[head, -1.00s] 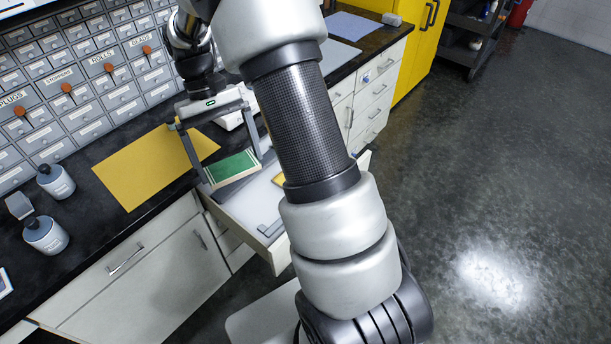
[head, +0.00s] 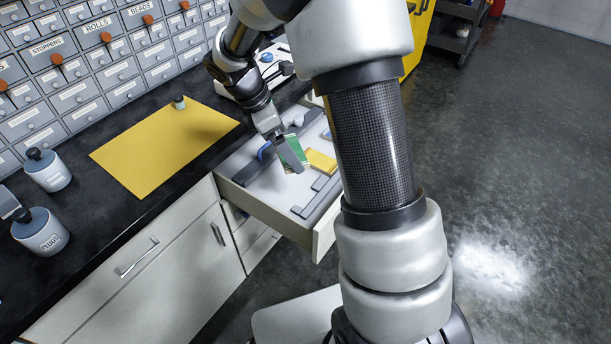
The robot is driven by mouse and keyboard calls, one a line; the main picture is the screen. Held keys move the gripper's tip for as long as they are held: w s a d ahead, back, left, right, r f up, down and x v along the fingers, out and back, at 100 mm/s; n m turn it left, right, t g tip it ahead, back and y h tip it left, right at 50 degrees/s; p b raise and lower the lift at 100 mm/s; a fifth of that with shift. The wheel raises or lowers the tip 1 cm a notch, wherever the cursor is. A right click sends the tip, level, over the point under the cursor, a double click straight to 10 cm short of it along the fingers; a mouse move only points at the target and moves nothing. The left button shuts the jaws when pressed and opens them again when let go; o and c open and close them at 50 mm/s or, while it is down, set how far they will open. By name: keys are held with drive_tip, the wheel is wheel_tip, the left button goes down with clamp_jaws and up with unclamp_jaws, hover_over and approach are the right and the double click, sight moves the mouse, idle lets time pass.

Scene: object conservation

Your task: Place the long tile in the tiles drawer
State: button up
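The long tile (head: 300,149) looks green with a pale edge. It is at my gripper (head: 288,156), over or in the open drawer (head: 272,207). A grey finger covers part of the tile, and the other finger is hidden or hard to make out. My gripper appears shut on the tile. I cannot tell whether the tile touches the drawer floor. A yellow tile (head: 320,160) lies in the drawer just right of the green one.
Grey brackets (head: 317,197) and a blue item (head: 265,151) lie in the drawer. A yellow mat (head: 160,150) with a small container (head: 179,102) is on the black counter. Labelled small drawers (head: 105,65) line the back.

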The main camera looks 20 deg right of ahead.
drive_tip(key=f+n, duration=0.1)
drive_tip(key=w+f+n+t+b, duration=0.1)
drive_tip(key=n, duration=0.1)
drive_tip(key=f+n+t+b, duration=0.1)
drive_tip(key=f+n, duration=0.1)
drive_tip(key=shift+w+a, duration=0.3)
drive_tip(key=shift+a, duration=0.1)
drive_tip(key=f+b, duration=0.1)
drive_tip(key=f, duration=0.2)
drive_tip(key=f+n+b, duration=0.1)
drive_tip(key=f+b, duration=0.1)
drive_tip(key=f, duration=0.2)
drive_tip(key=f+n+b, duration=0.1)
drive_tip(key=f, duration=0.2)
drive_tip(key=shift+w+a+f+t+y+b, duration=0.3)
drive_tip(key=shift+a+f+t+y+b, duration=0.05)
drive_tip(key=shift+t+y+b, duration=0.05)
drive_tip(key=shift+r, duration=0.1)
